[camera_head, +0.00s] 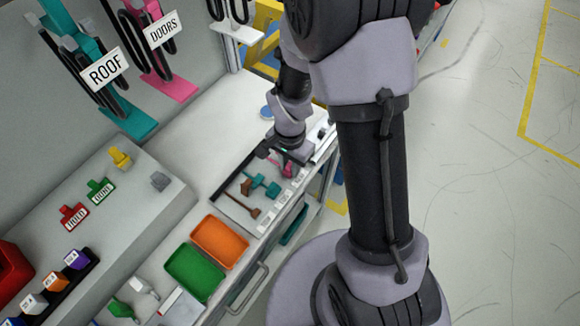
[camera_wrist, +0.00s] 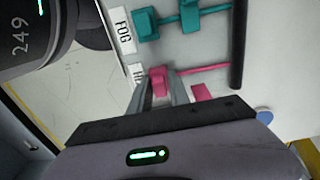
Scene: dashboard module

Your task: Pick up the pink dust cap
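A pink piece (camera_wrist: 158,82), which looks like the dust cap, is between the two fingers of my gripper (camera_wrist: 159,88) in the wrist view. A thin pink strap (camera_wrist: 203,70) runs right from it towards a black bar. A second pink piece (camera_wrist: 202,91) shows just right of the fingers. My gripper is open, with a small gap on each side of the cap. In the head view my gripper (camera_head: 288,157) is low over the grey tray (camera_head: 232,207), and pink (camera_head: 287,171) shows just beneath it. The gripper partly hides the cap there.
Teal parts (camera_wrist: 146,22) on straps and a FOG label (camera_wrist: 124,31) are beside the cap. Brown parts (camera_head: 249,211) are nearer in the tray. Orange (camera_head: 219,242) and green (camera_head: 193,271) bins stand left of it. A blue disc (camera_wrist: 264,115) lies on the bench.

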